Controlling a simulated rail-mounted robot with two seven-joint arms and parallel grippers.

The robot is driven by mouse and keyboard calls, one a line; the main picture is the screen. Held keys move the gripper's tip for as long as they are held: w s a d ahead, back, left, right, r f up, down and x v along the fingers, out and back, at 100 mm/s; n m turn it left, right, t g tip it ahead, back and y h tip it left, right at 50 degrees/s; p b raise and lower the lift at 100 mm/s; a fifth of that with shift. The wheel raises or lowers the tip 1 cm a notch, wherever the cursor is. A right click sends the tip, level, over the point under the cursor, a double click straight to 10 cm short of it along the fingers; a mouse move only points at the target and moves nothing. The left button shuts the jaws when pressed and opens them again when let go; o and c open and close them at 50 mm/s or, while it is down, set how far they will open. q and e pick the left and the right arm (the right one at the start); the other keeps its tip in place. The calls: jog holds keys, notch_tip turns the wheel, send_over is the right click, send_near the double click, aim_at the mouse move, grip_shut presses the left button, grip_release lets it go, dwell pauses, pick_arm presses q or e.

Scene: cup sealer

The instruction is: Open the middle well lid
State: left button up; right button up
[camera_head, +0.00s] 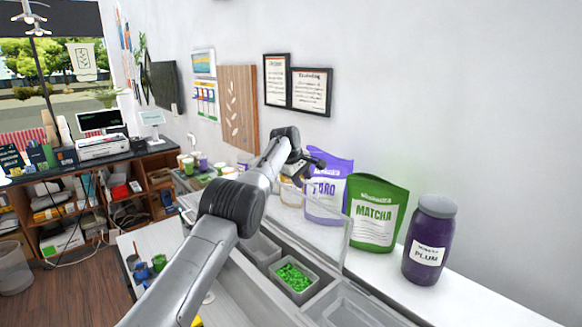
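A clear lid (322,232) stands raised over the middle of the counter wells, in front of the pouches. Below it the well is uncovered and shows a grey bin of green pieces (293,277) and another grey bin (262,250) beside it. My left arm reaches across from the bottom left. My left gripper (312,160) is at the far end, above and behind the lid's far part, near the purple pouch. Its fingers are small and dark, so their opening and any contact with the lid are unclear. My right gripper is not in view.
A purple Taro pouch (328,188), a green Matcha pouch (376,213) and a dark Plum jar (429,242) stand on the ledge behind the wells. A clear cover (350,306) lies over the right well. Several cups stand farther back at left.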

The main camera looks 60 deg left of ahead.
pick_arm(q)
jog(key=b+v, duration=0.3)
jog(key=v, duration=0.8)
jog(key=shift+a, duration=0.1)
dwell(0.4)
